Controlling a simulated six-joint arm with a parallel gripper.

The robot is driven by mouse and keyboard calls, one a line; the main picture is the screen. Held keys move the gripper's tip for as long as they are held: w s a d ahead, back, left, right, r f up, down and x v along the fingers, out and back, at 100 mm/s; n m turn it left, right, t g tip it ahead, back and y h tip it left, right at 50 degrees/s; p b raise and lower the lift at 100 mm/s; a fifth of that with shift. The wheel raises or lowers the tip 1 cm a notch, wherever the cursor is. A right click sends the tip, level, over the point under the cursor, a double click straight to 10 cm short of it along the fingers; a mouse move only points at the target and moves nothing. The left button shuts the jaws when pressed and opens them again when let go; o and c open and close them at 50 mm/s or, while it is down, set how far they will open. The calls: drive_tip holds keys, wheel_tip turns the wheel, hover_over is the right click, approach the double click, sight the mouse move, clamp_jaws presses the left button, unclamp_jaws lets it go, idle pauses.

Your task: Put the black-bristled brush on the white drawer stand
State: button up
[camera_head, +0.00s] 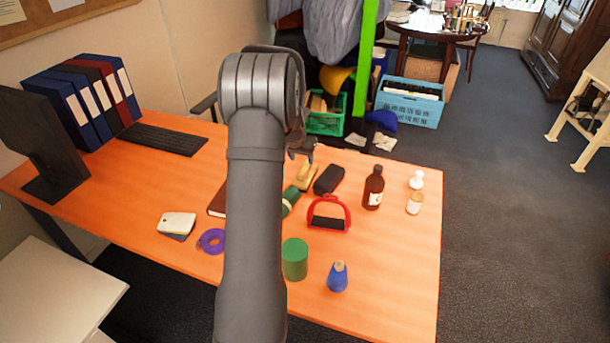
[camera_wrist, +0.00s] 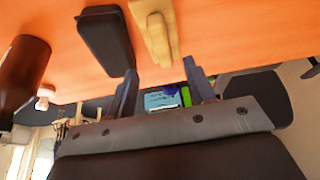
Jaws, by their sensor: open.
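A red loop-handled thing with a black strip (camera_head: 328,222) lies on the orange desk, right of my arm; it looks like the black-bristled brush, but the bristles are too small to be sure. The white drawer stand (camera_head: 50,290) is at the lower left, its bare top partly cut off by the frame. My gripper (camera_head: 302,152) is above the far part of the desk, partly hidden by my arm. In the wrist view its two fingers (camera_wrist: 163,92) are apart with nothing between them.
A black case (camera_head: 329,179), a tan block-like thing (camera_head: 306,176), a brown bottle (camera_head: 373,188), a green cylinder (camera_head: 294,259) and a blue bottle (camera_head: 337,278) stand or lie on the desk (camera_head: 400,260). Left are a purple roll (camera_head: 211,241), a keyboard (camera_head: 163,138) and a monitor (camera_head: 40,145).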

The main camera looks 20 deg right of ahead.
sight(306, 165)
drive_tip(key=s+d+f+n+g+h, duration=0.25)
drive_tip(key=s+n+h, duration=0.25)
drive_tip(key=s+n, duration=0.55)
drive_tip(key=w+a+n+t, duration=0.1)
drive_tip(key=a+n+t, duration=0.1)
drive_tip(key=n, duration=0.6)
drive_tip(key=w+a+r+n+t+h, duration=0.1)
drive_tip(key=a+n+t, duration=0.2)
drive_tip(key=n, duration=0.5)
drive_tip(key=a+n+t, duration=0.3)
drive_tip(key=a+n, duration=0.1)
drive_tip(key=n, duration=0.4)
drive_tip(key=shift+w+a+r+h, duration=0.15)
drive_tip(key=shift+w+h, duration=0.15)
drive_tip(key=shift+w, duration=0.1)
drive_tip(key=shift+w+a+n+t, duration=0.1)
drive_tip(key=shift+a+n+t, duration=0.25)
drive_tip(key=shift+n, duration=0.2)
drive_tip(key=shift+w, duration=0.15)
drive_tip(key=x, duration=1.7)
drive_tip(key=shift+w+a+f, duration=0.15)
drive_tip(key=shift+f, duration=0.15)
